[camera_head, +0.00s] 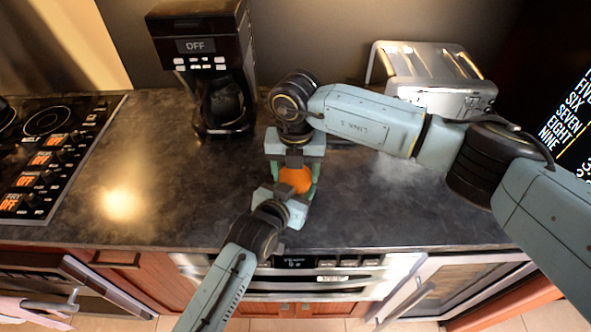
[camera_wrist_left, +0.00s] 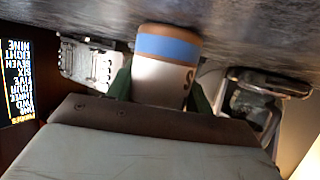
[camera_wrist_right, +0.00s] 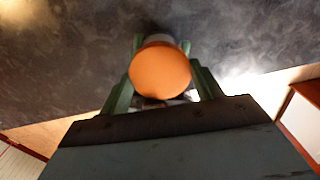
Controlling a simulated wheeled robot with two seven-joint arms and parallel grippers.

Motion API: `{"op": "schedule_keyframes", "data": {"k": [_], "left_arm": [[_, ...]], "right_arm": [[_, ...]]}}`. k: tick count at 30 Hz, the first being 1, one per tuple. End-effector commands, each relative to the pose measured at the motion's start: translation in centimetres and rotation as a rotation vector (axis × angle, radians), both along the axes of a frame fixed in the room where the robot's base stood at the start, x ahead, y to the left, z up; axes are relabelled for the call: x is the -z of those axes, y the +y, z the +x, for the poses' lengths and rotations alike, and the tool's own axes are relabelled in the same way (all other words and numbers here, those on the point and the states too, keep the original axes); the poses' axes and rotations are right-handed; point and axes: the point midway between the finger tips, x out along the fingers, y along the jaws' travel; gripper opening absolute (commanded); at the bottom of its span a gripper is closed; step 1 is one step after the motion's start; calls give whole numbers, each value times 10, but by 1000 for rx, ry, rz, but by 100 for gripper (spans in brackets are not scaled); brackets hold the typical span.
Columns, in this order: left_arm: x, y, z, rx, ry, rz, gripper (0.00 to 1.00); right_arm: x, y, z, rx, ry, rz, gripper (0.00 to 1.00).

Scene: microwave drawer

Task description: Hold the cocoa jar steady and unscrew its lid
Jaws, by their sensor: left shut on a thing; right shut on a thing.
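The cocoa jar stands on the counter, and its round orange lid (camera_head: 296,179) faces up. In the left wrist view the jar body (camera_wrist_left: 163,78) is white with a blue band and partly hidden dark lettering. My left gripper (camera_head: 287,190) comes in from the front, shut on the jar body with a finger on each side. My right gripper (camera_head: 295,170) comes from the back, its green fingers on either side of the orange lid (camera_wrist_right: 160,71), shut on it. From above, the lid and grippers hide the jar body.
A black coffee maker (camera_head: 210,65) stands at the back left, and a silver toaster (camera_head: 430,78) at the back right behind my right arm. A cooktop (camera_head: 48,150) is at the left. The counter (camera_head: 150,170) is clear left of the jar; its front edge is close.

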Motion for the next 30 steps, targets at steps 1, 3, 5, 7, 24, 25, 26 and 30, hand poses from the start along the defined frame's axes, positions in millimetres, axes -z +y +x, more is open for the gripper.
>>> {"op": "schedule_keyframes", "data": {"k": [1,3,5,7,24,25,26,30], "left_arm": [[1,0,0,-1,2,1,0],[1,0,0,-1,2,1,0],[1,0,0,-1,2,1,0],[1,0,0,-1,2,1,0],[1,0,0,-1,2,1,0],[1,0,0,-1,2,1,0],[1,0,0,-1,2,1,0],[1,0,0,-1,2,1,0]], "right_arm": [[-1,0,1,-56,-2,-1,37],[-1,-1,1,-116,-2,-2,37],[0,-1,0,-146,-1,-2,37],[0,0,0,-161,0,-1,37],[0,0,0,-159,0,-1,86],[0,0,0,-159,0,-1,86],[0,0,0,-159,0,-1,86],[-4,0,0,-159,-1,0,86]]}}
